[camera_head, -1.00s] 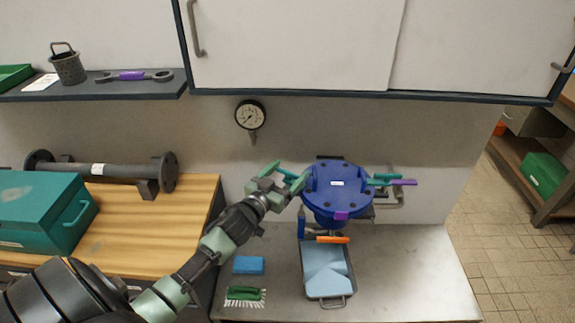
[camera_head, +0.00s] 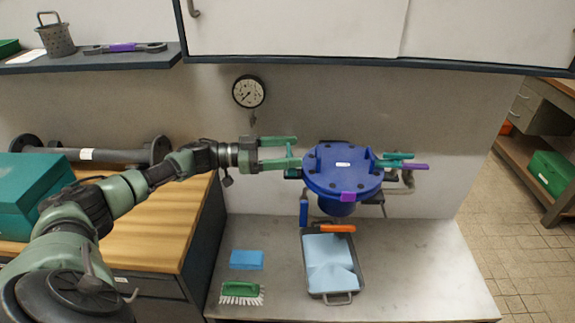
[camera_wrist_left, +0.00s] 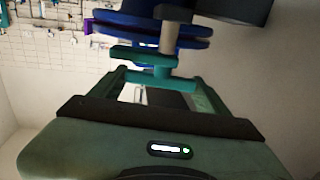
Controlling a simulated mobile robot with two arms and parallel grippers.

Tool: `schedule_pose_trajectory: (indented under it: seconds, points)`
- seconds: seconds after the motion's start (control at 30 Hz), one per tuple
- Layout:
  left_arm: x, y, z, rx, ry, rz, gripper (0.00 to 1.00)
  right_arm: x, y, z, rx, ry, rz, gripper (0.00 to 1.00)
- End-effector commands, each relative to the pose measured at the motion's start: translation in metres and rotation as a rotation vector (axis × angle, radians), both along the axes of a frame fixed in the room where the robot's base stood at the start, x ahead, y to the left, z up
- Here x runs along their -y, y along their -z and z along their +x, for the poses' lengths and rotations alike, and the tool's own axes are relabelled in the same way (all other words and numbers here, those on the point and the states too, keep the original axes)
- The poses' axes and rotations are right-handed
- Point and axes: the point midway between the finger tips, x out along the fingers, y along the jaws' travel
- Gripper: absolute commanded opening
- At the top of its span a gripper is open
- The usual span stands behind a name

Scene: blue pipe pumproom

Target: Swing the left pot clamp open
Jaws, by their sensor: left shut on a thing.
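The blue pot (camera_head: 343,165) with its round flanged lid stands above the bench. The left pot clamp is a teal piece at the pot's left side; its bar shows in the wrist view (camera_wrist_left: 150,77). My left gripper (camera_head: 291,151) reaches in level from the left and is shut on this clamp's bar. Its fingers partly hide the clamp. In the wrist view the gripper (camera_wrist_left: 155,82) has the teal bar between its fingers, below the blue rims. Another teal clamp (camera_head: 396,160) with a purple tip (camera_head: 414,167) sticks out at the pot's right. My right gripper is not in view.
A grey tray (camera_head: 341,299) with a blue lining, a blue sponge (camera_head: 246,259) and a green brush (camera_head: 241,292) lie on the bench (camera_head: 420,270). A gauge (camera_head: 249,91) hangs on the wall behind. The cabinet (camera_head: 300,30) overhangs above. The bench's right side is clear.

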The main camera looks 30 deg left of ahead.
Motion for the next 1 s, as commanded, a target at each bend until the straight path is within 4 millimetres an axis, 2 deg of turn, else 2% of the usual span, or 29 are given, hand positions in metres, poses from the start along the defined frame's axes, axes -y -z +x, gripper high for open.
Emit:
schedule_pose_trajectory:
  seconds: [0.03,0.3,0.87,0.9,0.93,1.0]
  points:
    - [0.0,0.006,0.002,0.004,0.026,0.002,0.36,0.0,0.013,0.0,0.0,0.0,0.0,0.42]
    - [0.002,0.004,0.001,0.001,0.136,0.002,0.36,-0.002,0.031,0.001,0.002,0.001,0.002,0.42]
    - [0.005,0.003,0.0,-0.002,0.173,0.001,0.36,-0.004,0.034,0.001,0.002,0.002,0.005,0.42]
    - [0.005,0.003,0.0,-0.002,0.173,0.001,0.79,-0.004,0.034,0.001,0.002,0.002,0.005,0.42]
    - [0.005,0.003,0.0,-0.002,0.173,0.001,0.85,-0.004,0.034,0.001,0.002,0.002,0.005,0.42]
    - [0.004,0.003,0.0,-0.001,0.172,0.0,0.85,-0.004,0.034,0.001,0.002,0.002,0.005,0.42]
